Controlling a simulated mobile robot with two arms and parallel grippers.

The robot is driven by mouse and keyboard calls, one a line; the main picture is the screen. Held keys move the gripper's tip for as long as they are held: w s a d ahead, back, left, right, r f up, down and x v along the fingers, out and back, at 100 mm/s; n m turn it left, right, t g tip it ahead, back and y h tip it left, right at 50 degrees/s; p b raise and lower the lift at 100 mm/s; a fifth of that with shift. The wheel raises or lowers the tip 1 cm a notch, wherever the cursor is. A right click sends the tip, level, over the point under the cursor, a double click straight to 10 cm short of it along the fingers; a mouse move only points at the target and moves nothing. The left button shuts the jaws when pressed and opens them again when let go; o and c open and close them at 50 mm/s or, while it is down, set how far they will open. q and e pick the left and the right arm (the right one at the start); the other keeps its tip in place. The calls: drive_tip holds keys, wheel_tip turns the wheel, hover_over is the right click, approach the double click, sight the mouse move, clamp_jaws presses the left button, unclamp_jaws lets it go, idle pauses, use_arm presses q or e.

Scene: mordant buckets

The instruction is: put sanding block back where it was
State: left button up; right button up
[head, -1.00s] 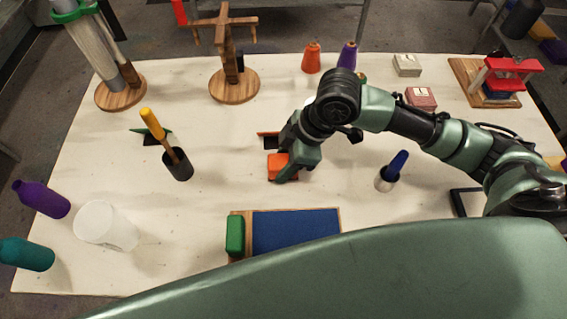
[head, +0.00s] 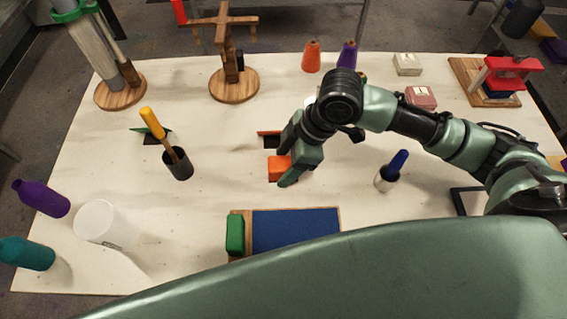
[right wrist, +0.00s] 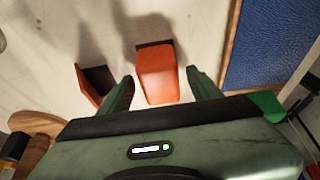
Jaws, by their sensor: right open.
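An orange block (head: 278,168), which looks like the sanding block, rests on the white tabletop near the middle. In the right wrist view the orange block (right wrist: 157,80) has a dark end and lies between the spread fingers. A flat orange-edged piece with a dark face (head: 270,140) lies just behind it; it also shows at the left in the wrist view (right wrist: 98,80). My right gripper (head: 289,160) is open at the block's right side, with a gap beside each finger in the wrist view. My left gripper is not in view.
A blue board with a wooden edge (head: 295,230) and a green block (head: 235,235) lies in front. A dark cup with a yellow-handled tool (head: 177,164) stands left. A white cup with a blue-handled tool (head: 387,178) stands right. A white bucket (head: 104,226) stands front left.

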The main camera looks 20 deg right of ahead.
drive_tip(key=v, duration=1.1)
drive_tip(key=shift+s, duration=0.1)
